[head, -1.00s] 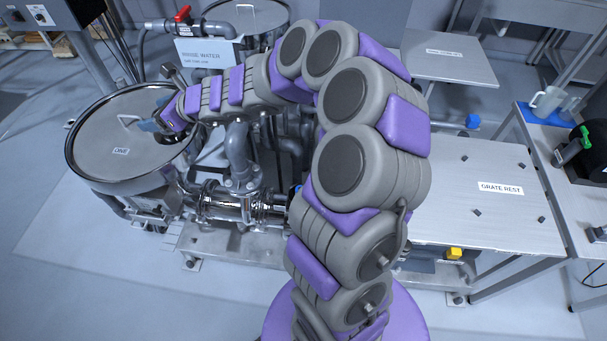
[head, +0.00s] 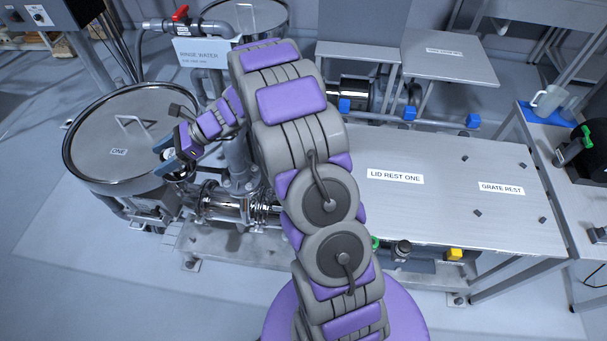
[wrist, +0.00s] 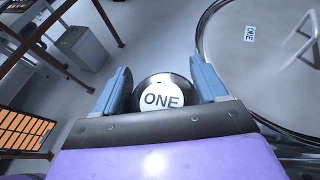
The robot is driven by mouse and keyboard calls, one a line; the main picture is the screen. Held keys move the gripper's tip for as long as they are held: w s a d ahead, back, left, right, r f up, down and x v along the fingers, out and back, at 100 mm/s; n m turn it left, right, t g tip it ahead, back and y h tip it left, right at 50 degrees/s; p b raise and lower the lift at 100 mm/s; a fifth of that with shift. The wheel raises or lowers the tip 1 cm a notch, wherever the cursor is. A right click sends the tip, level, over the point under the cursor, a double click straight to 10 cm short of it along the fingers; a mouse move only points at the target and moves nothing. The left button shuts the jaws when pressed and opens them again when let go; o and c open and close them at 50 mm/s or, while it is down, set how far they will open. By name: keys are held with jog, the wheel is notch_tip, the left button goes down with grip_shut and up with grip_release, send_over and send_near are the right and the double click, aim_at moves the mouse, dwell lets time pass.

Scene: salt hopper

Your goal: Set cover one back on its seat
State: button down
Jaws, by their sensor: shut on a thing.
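Cover one (head: 92,140), a round steel lid with a raised handle and a ONE label, lies on the round hopper (head: 110,184) at the left and looks flat. Its near part also shows at the right of the wrist view (wrist: 275,95). My gripper (head: 172,158) is at the cover's right rim, off the handle. In the wrist view its blue fingers are shut on a round knob (wrist: 162,100) with a white ONE face. Whether the knob is fixed to the hopper is hidden.
The lid rest one plate (head: 400,205) at the right is bare. The rinse water pipe with a red valve (head: 181,13) stands behind the hopper. Steel piping (head: 232,206) runs right of it, below my arm. A grey box (wrist: 82,47) stands on the floor.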

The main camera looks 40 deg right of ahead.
jog(key=s+f+n+g, duration=0.7)
jog(key=f+n+g, duration=0.15)
jog(key=f, duration=0.45)
jog(key=shift+s+d+f+n+g+h+b, duration=0.35)
jog(key=shift+s+d+f+n+g+h, duration=2.1)
jog(key=shift+s+d+f+n+h, duration=1.8)
jog(key=shift+s+d+f+n+g+h+b, duration=0.35)
jog(key=shift+s+d+f+n+g+h, duration=2.75)
jog(key=shift+d, duration=2.1)
jog(key=w+d+f+n+t+h, duration=0.2)
jog(key=d+n+t+h, duration=0.25)
jog(key=d, duration=0.35)
jog(key=w+d+f+n+t+h, duration=0.2)
jog(key=d+f+n+t+h, duration=0.1)
jog(key=d+n+h, duration=0.4)
jog(key=w+d+f+n+t+b, duration=0.1)
jog(key=w+d+n+t, duration=0.3)
jog(key=w+d+t, duration=0.3)
jog(key=shift+g, duration=0.55)
jog(key=shift+w+a+f+b, duration=0.1)
jog(key=shift+a+f+b, duration=0.15)
jog(key=shift+f+b, duration=0.65)
jog(key=shift+w+a+f+b, duration=0.2)
jog(key=shift+f+b, duration=0.1)
jog(key=shift+f, duration=1.05)
jog(key=shift+w+a+f+b, duration=0.1)
jog(key=shift+a+f+b, duration=0.15)
jog(key=shift+f+b, duration=0.65)
